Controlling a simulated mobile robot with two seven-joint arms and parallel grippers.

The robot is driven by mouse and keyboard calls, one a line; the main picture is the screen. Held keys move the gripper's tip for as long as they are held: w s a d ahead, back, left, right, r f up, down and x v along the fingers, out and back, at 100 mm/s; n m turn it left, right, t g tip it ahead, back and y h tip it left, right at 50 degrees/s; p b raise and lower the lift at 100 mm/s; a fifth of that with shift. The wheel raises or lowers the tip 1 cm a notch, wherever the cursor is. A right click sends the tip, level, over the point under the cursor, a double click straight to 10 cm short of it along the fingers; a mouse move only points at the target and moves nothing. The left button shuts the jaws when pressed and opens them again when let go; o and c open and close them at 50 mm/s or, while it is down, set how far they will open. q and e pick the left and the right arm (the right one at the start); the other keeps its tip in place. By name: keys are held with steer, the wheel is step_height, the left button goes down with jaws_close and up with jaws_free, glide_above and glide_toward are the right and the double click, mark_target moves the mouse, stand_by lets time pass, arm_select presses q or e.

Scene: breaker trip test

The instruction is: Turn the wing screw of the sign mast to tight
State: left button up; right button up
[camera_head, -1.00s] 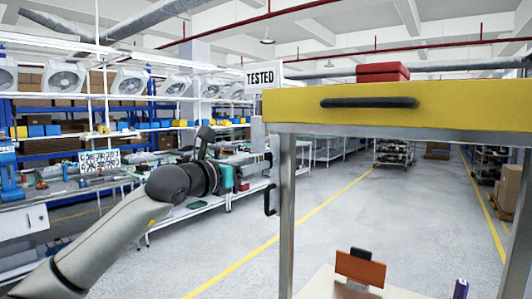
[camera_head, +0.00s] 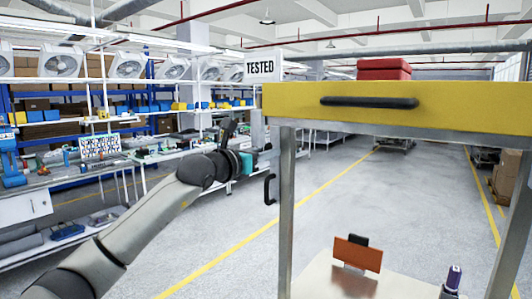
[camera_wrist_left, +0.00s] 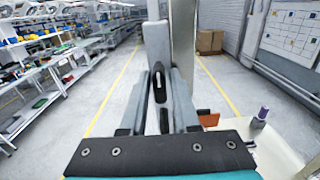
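The sign mast (camera_head: 258,131) stands at the left side of the yellow-topped trolley and carries a white TESTED sign (camera_head: 264,66). My left gripper (camera_head: 262,154) is at the mast, below the sign, reaching in from the left. In the left wrist view, the mast (camera_wrist_left: 157,45) rises straight ahead. The black wing screw (camera_wrist_left: 160,83) sits upright between my two left fingers (camera_wrist_left: 162,88). The fingers look parted on either side of it; I cannot tell whether either touches it. In the head view the screw is hidden by the gripper. My right gripper is not in view.
The trolley's yellow drawer (camera_head: 300,103) has a black handle and red boxes (camera_head: 384,69) above it. A black side handle (camera_head: 269,189) is just below my gripper. The lower shelf holds an orange item (camera_head: 358,253) and a purple bottle (camera_head: 452,281). Workbenches stand left; floor between is clear.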

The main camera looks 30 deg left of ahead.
arm_select(q)
jaws_close()
stand_by(0.4)
